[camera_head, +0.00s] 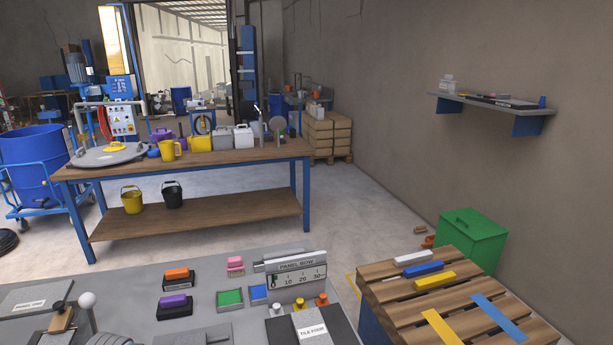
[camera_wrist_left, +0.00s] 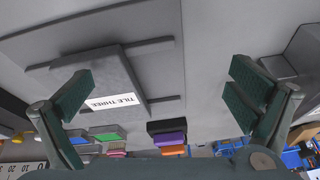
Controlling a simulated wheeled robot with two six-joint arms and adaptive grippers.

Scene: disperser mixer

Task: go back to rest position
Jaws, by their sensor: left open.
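My left gripper (camera_wrist_left: 160,92) is in the left wrist view, its two dark green finger pads wide apart with nothing between them. It is above a grey bench top. A grey tile (camera_wrist_left: 115,72) with a white "TILE THREE" label lies below the fingers, seen upside down. In the head view neither gripper shows clearly. The grey bench (camera_head: 225,265) fills the bottom of that view. My right gripper is not in view.
On the bench are a black block with an orange top (camera_head: 177,277), a purple-topped block (camera_head: 174,306), a green tray (camera_head: 230,299) and a "PANEL ROW" ruler (camera_head: 297,276). A wooden pallet (camera_head: 380,291) stands right. A workbench (camera_head: 240,156) stands behind, with open floor between.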

